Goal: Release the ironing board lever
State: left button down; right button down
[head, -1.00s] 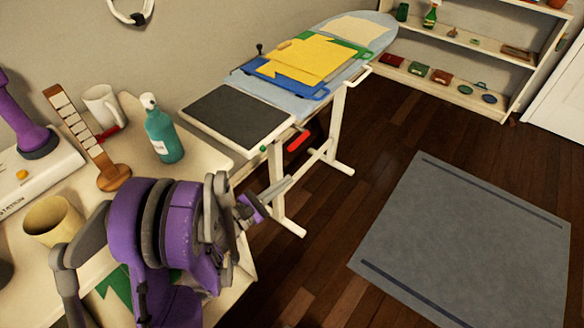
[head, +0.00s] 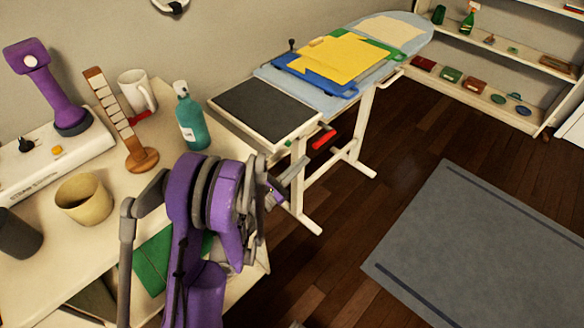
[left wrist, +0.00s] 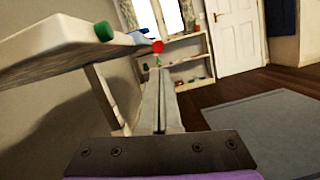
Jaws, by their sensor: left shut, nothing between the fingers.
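The ironing board (head: 350,74) stands along the wall, with a dark pad (head: 262,106) at its near end. The red lever (head: 323,139) hangs under that near end, and it also shows in the left wrist view (left wrist: 157,47) just beyond my fingertips. My left gripper (head: 301,165) is shut and empty, below and left of the lever in the head view. In the left wrist view its two long fingers lie together, pointing toward the lever. I cannot tell whether they touch it. My right gripper is out of view.
A table (head: 30,180) at the left holds a teal spray bottle (head: 191,120), a white mug (head: 136,90) and a tan cup (head: 84,199). Folded yellow cloth (head: 340,60) lies on the board. A grey mat (head: 480,245) lies on open floor at the right.

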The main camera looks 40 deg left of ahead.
aim_at(313, 148)
pick_arm(q)
jog(key=x, duration=0.5)
jog(key=shift+s+r+g+p, duration=0.1)
jog(key=shift+r+g+p, duration=0.55)
jog(key=shift+p, duration=0.45)
jog(key=shift+s+r, duration=0.1)
jog(key=shift+r, duration=0.35)
jog(key=shift+s+f, duration=0.1)
jog(key=shift+s, duration=0.05)
